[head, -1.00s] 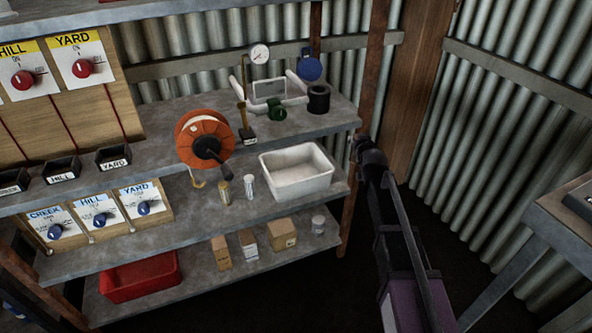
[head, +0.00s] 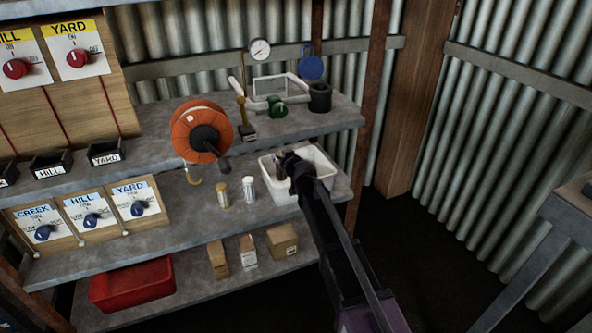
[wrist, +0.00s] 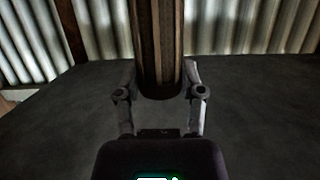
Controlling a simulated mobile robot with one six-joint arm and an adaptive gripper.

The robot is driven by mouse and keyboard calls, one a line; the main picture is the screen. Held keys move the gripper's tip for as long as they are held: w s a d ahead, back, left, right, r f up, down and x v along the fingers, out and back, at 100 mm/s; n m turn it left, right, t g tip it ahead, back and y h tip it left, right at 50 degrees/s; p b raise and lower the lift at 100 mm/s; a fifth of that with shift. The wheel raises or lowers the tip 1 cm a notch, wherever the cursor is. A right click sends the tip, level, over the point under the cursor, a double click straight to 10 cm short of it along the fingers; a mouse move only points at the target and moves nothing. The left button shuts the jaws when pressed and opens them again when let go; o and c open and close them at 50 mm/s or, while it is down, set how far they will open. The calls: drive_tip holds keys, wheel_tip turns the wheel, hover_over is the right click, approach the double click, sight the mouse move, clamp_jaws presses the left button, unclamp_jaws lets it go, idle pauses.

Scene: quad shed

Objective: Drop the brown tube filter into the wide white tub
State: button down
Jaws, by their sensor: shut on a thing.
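My gripper (head: 284,165) is over the wide white tub (head: 328,163) on the middle shelf, towards its left side. In the wrist view my gripper (wrist: 160,82) is shut on the brown tube filter (wrist: 158,45), which stands roughly upright between the two fingers. In the head view the held filter is small and dark, mostly hidden by the gripper. The gripper and arm cover much of the tub's inside, so its contents and the filter's exact height over it cannot be told.
A tan cylinder (head: 223,191) and a white cylinder (head: 249,191) stand left of the tub. An orange reel (head: 195,125) hangs at the upper shelf's edge. A black cup (head: 320,97) stands on the shelf above. Boxes (head: 282,241) and a red tray (head: 132,284) are below.

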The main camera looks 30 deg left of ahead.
drive_tip(key=shift+w+f, duration=0.1)
idle(0.3)
drive_tip(key=w+d+f+b, duration=0.5)
drive_tip(key=w+d, duration=0.1)
drive_tip(key=w, duration=0.1)
drive_tip(key=shift+w+d, duration=0.25)
drive_tip(key=shift+w, duration=0.05)
drive_tip(key=shift+f, duration=0.1)
drive_tip(key=shift+w+d+f+b, duration=1.3)
drive_tip(key=shift+w+f+b, duration=0.05)
drive_tip(key=shift+w+b, duration=0.2)
drive_tip(key=shift+f+b, duration=0.55)
drive_tip(key=shift+f, duration=0.05)
drive_tip(key=shift+c, duration=1)
unclamp_jaws()
